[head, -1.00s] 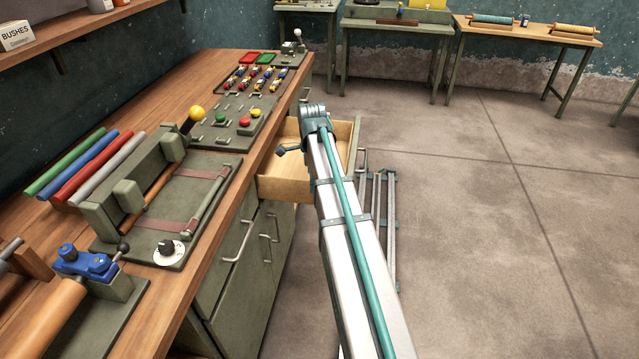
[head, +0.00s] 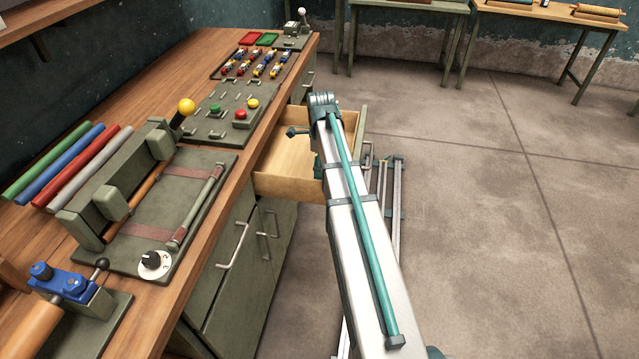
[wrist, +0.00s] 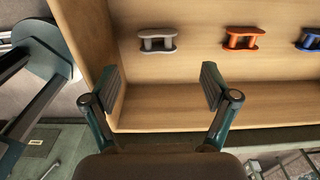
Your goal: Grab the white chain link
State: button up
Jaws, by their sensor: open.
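A pale grey-white chain link (wrist: 157,41) lies on the wooden floor of an open drawer, in the upper middle of the wrist view. It has two rounded ends joined by a narrow middle. My gripper (wrist: 161,82) is open and empty, its two fingers apart on either side below the link in the picture. The fingers do not touch it. In the head view my arm reaches over the open drawer (head: 285,165), and the links inside do not show there.
An orange link (wrist: 243,38) and a partly cut-off blue link (wrist: 310,40) lie to the right of the pale one. The drawer's left wall (wrist: 85,35) stands close to the left finger. The workbench (head: 120,345) carries fixtures and coloured rods.

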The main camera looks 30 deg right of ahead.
jog(key=shift+a+f+p, duration=0.15)
jog(key=shift+f+p, duration=0.1)
jog(key=shift+f, duration=1.25)
jog(key=shift+a+f+p, duration=0.1)
jog(key=shift+f+p, duration=0.15)
jog(key=shift+f, duration=1.25)
jog(key=c, duration=1.3)
jog(key=shift+o, duration=0.2)
jog(key=shift+r, duration=0.2)
